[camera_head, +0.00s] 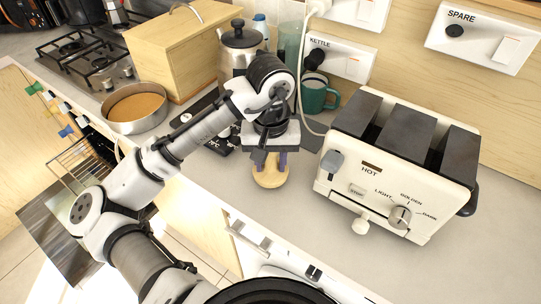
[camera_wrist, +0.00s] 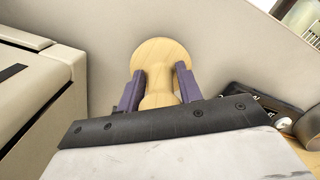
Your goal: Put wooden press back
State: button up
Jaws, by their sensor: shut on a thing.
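The wooden press (camera_head: 270,177) is a light wooden piece with a round disc end and a narrower neck. In the head view it is at the counter, below my gripper (camera_head: 268,158), left of the toaster. In the wrist view the disc of the press (camera_wrist: 160,60) shows beyond the fingertips. My gripper (camera_wrist: 158,80) has its purple fingers on both sides of the neck, shut on it. I cannot tell whether the disc touches the counter.
A cream toaster (camera_head: 395,165) stands close on the right. A teal mug (camera_head: 318,95) and a metal pot (camera_head: 240,45) stand behind my gripper. A round cake tin (camera_head: 135,108), a wooden bread box (camera_head: 180,50) and a gas hob (camera_head: 80,50) are to the left. The counter's front edge is near.

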jog(key=shift+f, duration=0.35)
jog(key=shift+f, duration=0.4)
jog(key=o, duration=1.1)
jog(key=shift+o, duration=0.4)
jog(key=shift+o, duration=1.3)
jog(key=shift+r, duration=0.15)
notch_tip(320, 180, up, 14)
jog(key=shift+f+b, duration=0.2)
jog(key=shift+b, duration=0.3)
